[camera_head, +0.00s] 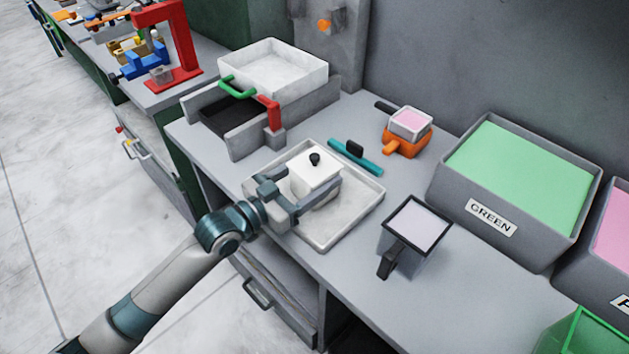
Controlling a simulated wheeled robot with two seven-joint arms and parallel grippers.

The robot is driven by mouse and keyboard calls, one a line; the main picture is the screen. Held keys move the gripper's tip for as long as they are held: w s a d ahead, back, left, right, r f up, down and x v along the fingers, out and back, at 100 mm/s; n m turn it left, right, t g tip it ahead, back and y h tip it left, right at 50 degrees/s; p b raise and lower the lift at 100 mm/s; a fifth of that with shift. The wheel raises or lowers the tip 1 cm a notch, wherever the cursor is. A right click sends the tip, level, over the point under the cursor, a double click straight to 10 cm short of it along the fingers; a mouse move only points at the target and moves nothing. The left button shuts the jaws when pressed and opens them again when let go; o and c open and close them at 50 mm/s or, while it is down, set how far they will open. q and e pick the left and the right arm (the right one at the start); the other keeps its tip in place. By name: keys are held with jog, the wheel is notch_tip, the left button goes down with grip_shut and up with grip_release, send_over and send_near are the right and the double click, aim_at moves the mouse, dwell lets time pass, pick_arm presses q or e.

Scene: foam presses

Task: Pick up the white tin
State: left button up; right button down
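The white tin (316,167) is box-shaped with a small black knob on top. It is at the back part of a shallow white tray (345,228) on the bench. My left gripper (303,186) reaches in from the left at the tin. One dark finger lies along the tin's near right side; the other side is mostly hidden. I cannot tell whether the fingers press on the tin or whether its base is clear of the tray. My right gripper is not in view.
A press with a white pan (273,68) and red handle stands behind. A teal tool (355,157) and an orange holder (407,140) lie behind the tray. A dark-handled square mould (417,225) stands right of it. The GREEN bin (515,185) is at right.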

aim_at(315, 156)
pick_arm(q)
jog(key=shift+c, duration=0.8)
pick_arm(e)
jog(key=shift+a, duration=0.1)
pick_arm(q)
jog(key=shift+r, duration=1.25)
jog(key=shift+r+b, duration=0.3)
jog(key=shift+r, duration=0.6)
jog(key=s+d+r, duration=0.6)
jog(key=s+d, duration=0.2)
jog(key=shift+d+r, duration=0.25)
jog(key=shift+r, duration=0.1)
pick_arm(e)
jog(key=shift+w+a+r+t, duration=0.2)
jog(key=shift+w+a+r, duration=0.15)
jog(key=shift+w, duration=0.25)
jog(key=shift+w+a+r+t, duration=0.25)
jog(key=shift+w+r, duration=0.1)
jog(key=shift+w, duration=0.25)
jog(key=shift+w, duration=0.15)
